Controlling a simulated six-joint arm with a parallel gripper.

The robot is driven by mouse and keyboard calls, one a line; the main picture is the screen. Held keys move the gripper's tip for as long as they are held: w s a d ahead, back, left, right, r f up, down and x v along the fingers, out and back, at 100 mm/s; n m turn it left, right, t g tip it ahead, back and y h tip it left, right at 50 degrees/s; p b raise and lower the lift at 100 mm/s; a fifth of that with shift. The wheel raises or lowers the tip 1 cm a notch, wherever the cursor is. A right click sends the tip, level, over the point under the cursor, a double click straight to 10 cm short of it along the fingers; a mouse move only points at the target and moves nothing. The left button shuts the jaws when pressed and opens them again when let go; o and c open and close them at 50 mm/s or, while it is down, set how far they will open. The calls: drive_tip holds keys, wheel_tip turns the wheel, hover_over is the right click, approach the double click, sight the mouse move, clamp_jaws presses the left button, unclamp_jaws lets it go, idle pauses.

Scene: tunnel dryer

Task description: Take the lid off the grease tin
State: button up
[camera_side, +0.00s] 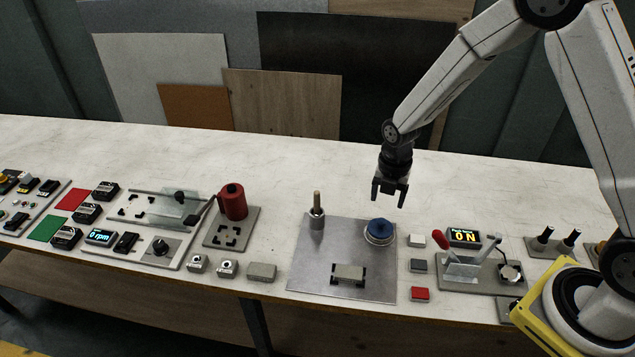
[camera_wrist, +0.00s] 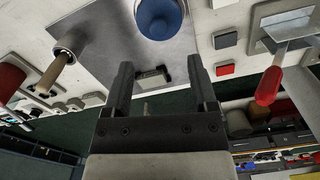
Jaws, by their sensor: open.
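The grease tin (camera_side: 378,241) stands on a grey metal plate (camera_side: 335,285), right of the plate's middle. Its blue lid (camera_side: 379,226) sits on top, with a small knob in the middle. In the wrist view the blue lid (camera_wrist: 160,16) is at the top edge and partly cut off. My gripper (camera_side: 389,200) is open and empty, above and slightly behind the tin, pointing down. In the wrist view its two fingers (camera_wrist: 161,75) are spread apart, with nothing between them.
A brush with a wooden handle (camera_side: 317,205) stands in a metal holder at the plate's back left. A grey block (camera_side: 349,273) sits in a black-cornered spot at the front. Small blocks, including a red one (camera_side: 419,295), and a red-handled clamp (camera_side: 455,262) are to the right. The bench behind is clear.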

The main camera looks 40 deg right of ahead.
sight(382, 220)
drive_tip(key=shift+w+f+n, duration=0.15)
drive_tip(key=shift+f+n, duration=0.1)
drive_tip(key=shift+n, duration=0.15)
drive_tip(key=shift+f, duration=1.3)
drive_tip(key=shift+f, duration=0.1)
drive_tip(key=shift+f, duration=2.5)
clamp_jaws()
